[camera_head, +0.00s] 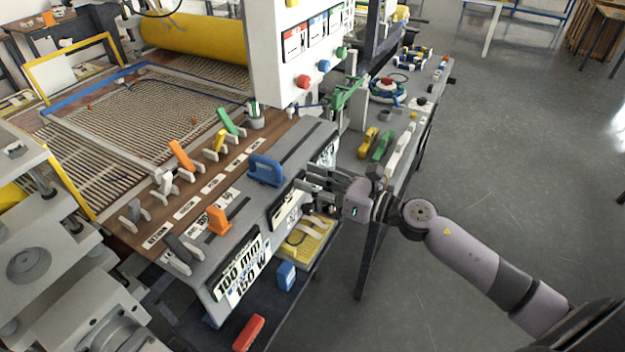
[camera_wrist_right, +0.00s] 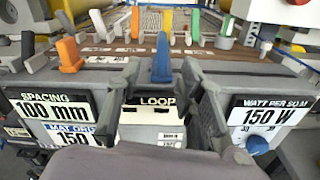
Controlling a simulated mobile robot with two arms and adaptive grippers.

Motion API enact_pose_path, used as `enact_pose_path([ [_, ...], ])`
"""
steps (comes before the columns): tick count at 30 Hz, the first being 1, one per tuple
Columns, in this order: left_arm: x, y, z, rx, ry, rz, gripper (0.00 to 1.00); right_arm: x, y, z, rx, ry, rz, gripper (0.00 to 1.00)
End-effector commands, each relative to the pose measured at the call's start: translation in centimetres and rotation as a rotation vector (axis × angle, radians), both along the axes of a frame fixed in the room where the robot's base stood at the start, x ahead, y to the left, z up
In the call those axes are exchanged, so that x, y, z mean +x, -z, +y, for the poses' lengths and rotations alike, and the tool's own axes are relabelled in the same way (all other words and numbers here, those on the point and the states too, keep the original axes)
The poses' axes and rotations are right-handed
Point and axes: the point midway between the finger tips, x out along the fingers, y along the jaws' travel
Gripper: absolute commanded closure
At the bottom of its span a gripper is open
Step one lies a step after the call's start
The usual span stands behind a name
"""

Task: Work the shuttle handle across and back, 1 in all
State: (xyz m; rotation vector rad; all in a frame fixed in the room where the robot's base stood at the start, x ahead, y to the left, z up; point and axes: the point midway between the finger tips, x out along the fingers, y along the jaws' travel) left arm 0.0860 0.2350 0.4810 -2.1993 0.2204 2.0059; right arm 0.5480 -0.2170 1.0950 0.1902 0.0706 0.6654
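A blue loop-shaped handle (camera_head: 265,170), which looks like the shuttle handle, stands on the grey front panel (camera_head: 290,150) beside a dark slot. It shows edge-on in the right wrist view (camera_wrist_right: 161,60), above the "LOOP" label. An orange handle (camera_head: 218,219) stands further left on the same panel, by another slot (camera_head: 239,207). My right gripper (camera_head: 308,184) is in front of the panel, to the right of the blue handle and apart from it. Its fingers are spread and empty, with the blue handle beyond the gap between them (camera_wrist_right: 160,82). My left gripper is not in view.
Several coloured levers (camera_head: 181,155) line the wooden strip behind the panel. A white control box (camera_head: 300,55) rises behind it. A yellow tray (camera_head: 306,238) and a blue block (camera_head: 286,275) sit below my right gripper. The floor (camera_head: 500,150) at right is open.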

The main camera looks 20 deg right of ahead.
Motion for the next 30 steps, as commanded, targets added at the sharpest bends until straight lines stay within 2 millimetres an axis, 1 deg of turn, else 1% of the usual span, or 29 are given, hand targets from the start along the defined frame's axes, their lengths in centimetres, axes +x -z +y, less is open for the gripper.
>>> enact_pose_path([
  [5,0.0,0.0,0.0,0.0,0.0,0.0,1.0,0.0,0.0,0.0,0.0,0.0,0.0,0.65],
  [7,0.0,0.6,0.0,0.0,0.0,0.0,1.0,-0.3,0.3,-0.4,0.0,0.002,0.0,0.65],
  [9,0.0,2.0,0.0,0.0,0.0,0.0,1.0,-1.3,0.9,-1.5,0.001,0.006,0.001,0.65],
  [12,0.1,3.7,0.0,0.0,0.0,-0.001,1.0,-2.9,0.9,-2.9,0.0,0.006,-0.001,0.65],
  [15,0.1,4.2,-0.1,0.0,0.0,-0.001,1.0,-3.8,0.3,-3.5,0.0,0.001,-0.003,0.65],
  [17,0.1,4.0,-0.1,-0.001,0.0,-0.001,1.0,-3.8,-0.2,-3.5,0.0,0.001,-0.005,0.65],
  [20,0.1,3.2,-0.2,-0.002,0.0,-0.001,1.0,-3.1,-0.7,-3.1,0.003,0.003,-0.007,0.65],
  [23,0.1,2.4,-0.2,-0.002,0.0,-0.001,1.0,-2.0,-0.9,-2.2,0.002,0.002,-0.009,0.65],
  [29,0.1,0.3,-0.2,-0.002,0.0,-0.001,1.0,1.0,-1.1,0.3,0.005,0.001,-0.009,0.65],
  [30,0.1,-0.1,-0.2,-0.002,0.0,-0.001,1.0,1.8,-1.1,0.8,0.006,0.003,-0.008,0.65],
])
